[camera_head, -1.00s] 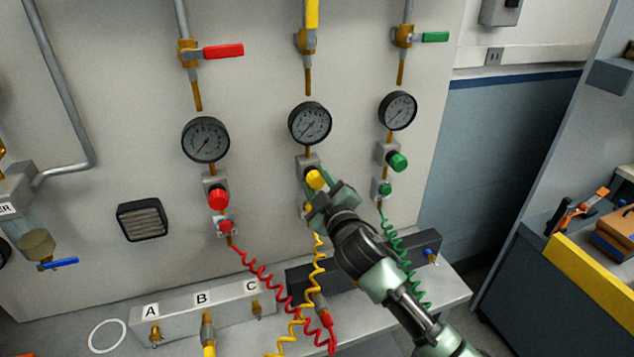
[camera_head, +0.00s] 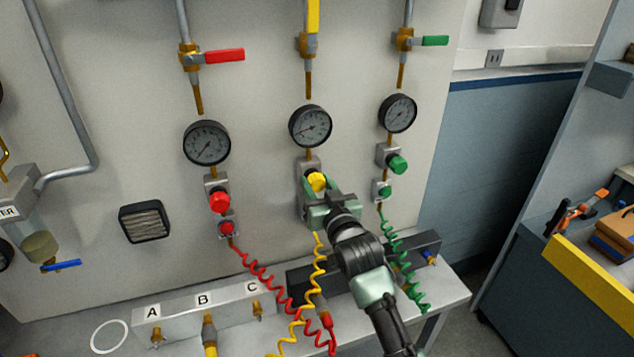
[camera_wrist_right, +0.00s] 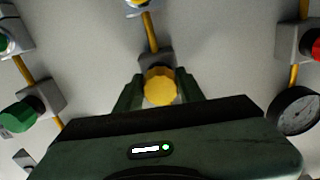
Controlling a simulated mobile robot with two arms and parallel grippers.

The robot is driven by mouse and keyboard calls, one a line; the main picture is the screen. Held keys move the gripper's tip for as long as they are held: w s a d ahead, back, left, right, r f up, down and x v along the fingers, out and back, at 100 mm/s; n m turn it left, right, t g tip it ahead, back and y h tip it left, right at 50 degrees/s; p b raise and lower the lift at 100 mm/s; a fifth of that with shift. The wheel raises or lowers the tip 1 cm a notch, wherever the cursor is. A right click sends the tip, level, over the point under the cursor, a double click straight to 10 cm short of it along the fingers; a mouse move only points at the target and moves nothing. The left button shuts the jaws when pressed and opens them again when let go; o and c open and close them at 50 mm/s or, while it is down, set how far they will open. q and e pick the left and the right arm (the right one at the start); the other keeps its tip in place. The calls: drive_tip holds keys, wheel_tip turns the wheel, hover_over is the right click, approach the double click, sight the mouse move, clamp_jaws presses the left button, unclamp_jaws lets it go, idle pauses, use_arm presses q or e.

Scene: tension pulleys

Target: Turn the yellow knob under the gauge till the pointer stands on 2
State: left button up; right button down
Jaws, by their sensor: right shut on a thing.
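The yellow knob (camera_head: 317,180) sits on a grey block under the middle gauge (camera_head: 311,126), a round black-rimmed dial on the wall panel. The gauge's pointer leans to the left and a little down; its numbers are too small to read. My right gripper (camera_head: 319,187) is shut on the yellow knob, reaching it from below right. In the right wrist view the yellow knob (camera_wrist_right: 160,86) lies between the two fingers (camera_wrist_right: 159,90). My left gripper is not in view.
A red knob (camera_head: 219,200) is on the left and a green knob (camera_head: 397,164) on the right, each under its own gauge. Coiled yellow (camera_head: 319,262) and green (camera_head: 396,247) hoses hang close to my right arm. A shelf (camera_head: 452,290) juts out below.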

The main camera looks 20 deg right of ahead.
drive_tip(key=shift+m, duration=0.7)
drive_tip(key=shift+f+m, duration=0.1)
drive_tip(key=shift+m, duration=0.2)
drive_tip(key=c, duration=0.9)
unclamp_jaws()
drive_tip(key=shift+s, duration=0.15)
drive_tip(key=s+b, duration=0.2)
drive_tip(key=s, duration=0.5)
drive_tip(key=shift+s+d, duration=0.1)
drive_tip(key=shift+s, duration=0.2)
